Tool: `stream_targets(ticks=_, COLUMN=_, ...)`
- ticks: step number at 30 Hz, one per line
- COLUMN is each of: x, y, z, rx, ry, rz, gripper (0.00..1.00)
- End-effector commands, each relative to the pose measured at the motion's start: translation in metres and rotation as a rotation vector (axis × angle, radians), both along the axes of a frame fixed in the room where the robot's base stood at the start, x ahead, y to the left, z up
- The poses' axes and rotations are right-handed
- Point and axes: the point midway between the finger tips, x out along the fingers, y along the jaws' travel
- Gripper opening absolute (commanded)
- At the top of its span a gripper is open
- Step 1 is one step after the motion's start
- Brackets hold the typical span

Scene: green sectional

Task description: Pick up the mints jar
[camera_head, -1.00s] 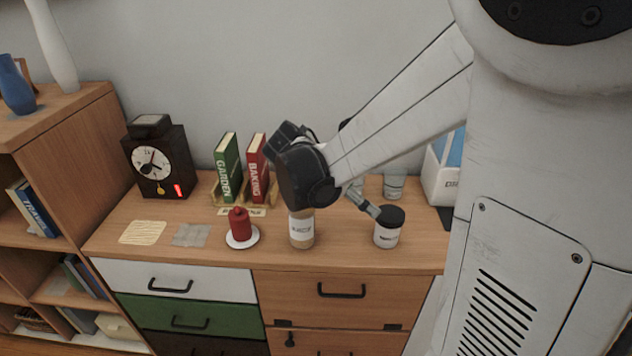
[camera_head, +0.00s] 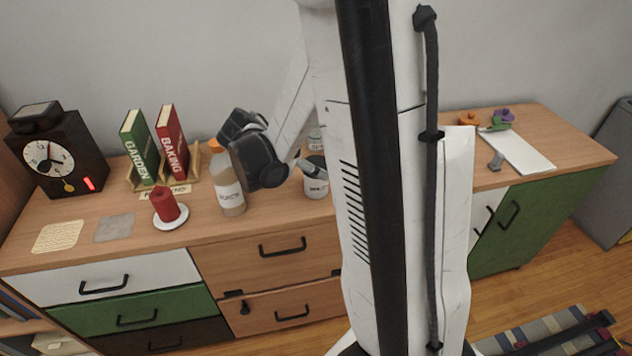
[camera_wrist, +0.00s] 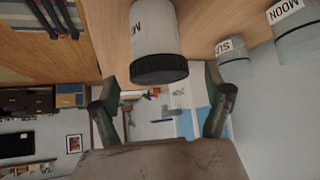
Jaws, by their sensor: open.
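The mints jar (camera_wrist: 155,35) is a pale jar with a black lid and a white label; only a letter like M is readable in the wrist view. In the head view the jar (camera_head: 315,188) stands on the wooden cabinet top, partly hidden by my gripper and body. My gripper (camera_wrist: 160,92) is open and empty, its two fingers apart, with the jar's lid ahead of the gap between them. In the head view my gripper (camera_head: 309,167) is at the jar's upper part; I cannot tell whether it touches.
An orange-capped bottle (camera_head: 230,190) stands close left of the jar, by my wrist. Two more jars, labelled SU... (camera_wrist: 233,62) and MOON (camera_wrist: 298,38), stand nearby. Books (camera_head: 172,145) stand at the back.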

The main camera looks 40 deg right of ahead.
Motion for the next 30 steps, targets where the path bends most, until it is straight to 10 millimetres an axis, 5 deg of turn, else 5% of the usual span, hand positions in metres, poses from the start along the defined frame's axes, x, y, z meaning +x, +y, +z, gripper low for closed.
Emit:
stream_targets(ticks=6, x=-0.003, y=-0.021, z=-0.022, rx=0.0, ry=0.0, rz=-0.001, gripper=0.82)
stream_targets(ticks=14, x=-0.004, y=-0.023, z=-0.024, rx=0.0, ry=-0.001, rz=0.001, gripper=0.82)
stream_targets(ticks=30, x=-0.004, y=-0.023, z=-0.023, rx=0.0, ry=-0.001, rz=0.001, gripper=0.16)
